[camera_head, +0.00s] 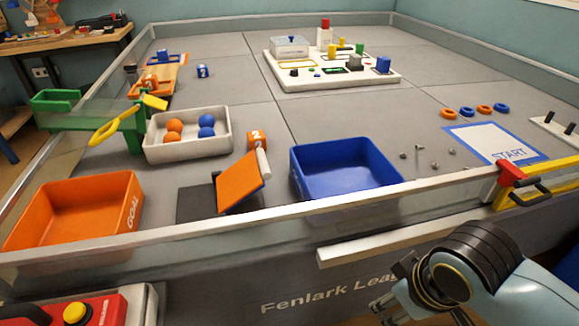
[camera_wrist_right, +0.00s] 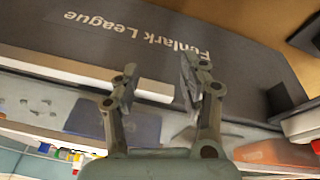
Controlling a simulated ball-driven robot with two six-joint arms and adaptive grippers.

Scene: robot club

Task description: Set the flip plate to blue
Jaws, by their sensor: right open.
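The flip plate (camera_head: 240,184) stands tilted on a dark base (camera_head: 196,203) near the front wall of the field, with its orange face showing. A white roller-like end (camera_head: 263,163) sits at its upper right. My right gripper (camera_head: 385,308) is low in front of the field, outside the wall, apart from the plate and partly cut off by the picture's bottom. In the right wrist view my right gripper (camera_wrist_right: 157,75) is open and empty, with its fingers spread before the dark field front. My left gripper is not in view.
A blue bin (camera_head: 345,188) stands right of the plate and an orange GOAL bin (camera_head: 75,222) left of it. A white tray (camera_head: 187,153) with balls lies behind. The front wall (camera_head: 230,223) runs between my right gripper and the plate.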

